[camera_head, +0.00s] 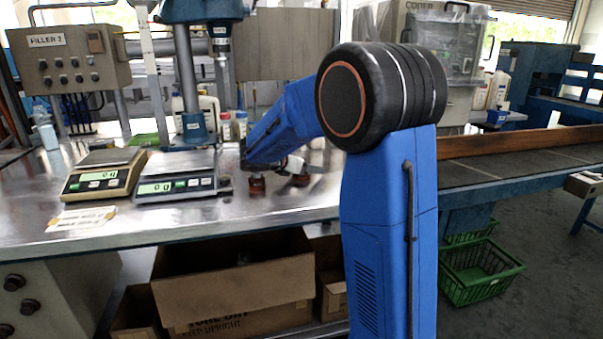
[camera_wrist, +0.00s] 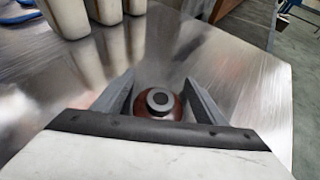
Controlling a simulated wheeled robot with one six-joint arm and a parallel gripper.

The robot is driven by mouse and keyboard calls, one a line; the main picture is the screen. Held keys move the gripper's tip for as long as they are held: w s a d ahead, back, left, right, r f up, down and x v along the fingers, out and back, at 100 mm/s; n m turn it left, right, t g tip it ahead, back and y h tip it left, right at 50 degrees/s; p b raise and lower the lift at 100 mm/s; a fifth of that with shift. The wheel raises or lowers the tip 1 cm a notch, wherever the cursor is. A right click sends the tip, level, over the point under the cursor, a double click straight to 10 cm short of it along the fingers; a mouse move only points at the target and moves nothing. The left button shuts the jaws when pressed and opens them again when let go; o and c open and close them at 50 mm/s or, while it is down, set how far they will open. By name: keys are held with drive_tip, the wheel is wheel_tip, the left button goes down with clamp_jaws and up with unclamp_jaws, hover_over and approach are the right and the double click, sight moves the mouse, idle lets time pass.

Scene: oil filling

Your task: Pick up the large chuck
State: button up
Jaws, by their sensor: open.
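A dark red-brown chuck (camera_wrist: 158,103) with a black round top stands upright on the steel bench in the wrist view. It sits between the two grey fingers of my open gripper (camera_wrist: 159,80), with space visible on both sides. Its lower front is hidden by the gripper body. In the head view my gripper (camera_head: 311,168) is low over the bench, partly behind my arm, and a dark chuck (camera_head: 299,180) shows just under it. A second red-brown chuck (camera_head: 257,187) stands to its left, nearer the bench's front edge. Their sizes are hard to compare.
Pale bottles (camera_wrist: 67,17) stand at the upper left of the wrist view. A conveyor (camera_head: 520,160) lies to the right. Bare bench (camera_wrist: 245,70) is clear right of the chuck.

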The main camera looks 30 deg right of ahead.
drive_tip(key=c, duration=1.4)
drive_tip(key=shift+r, duration=0.1)
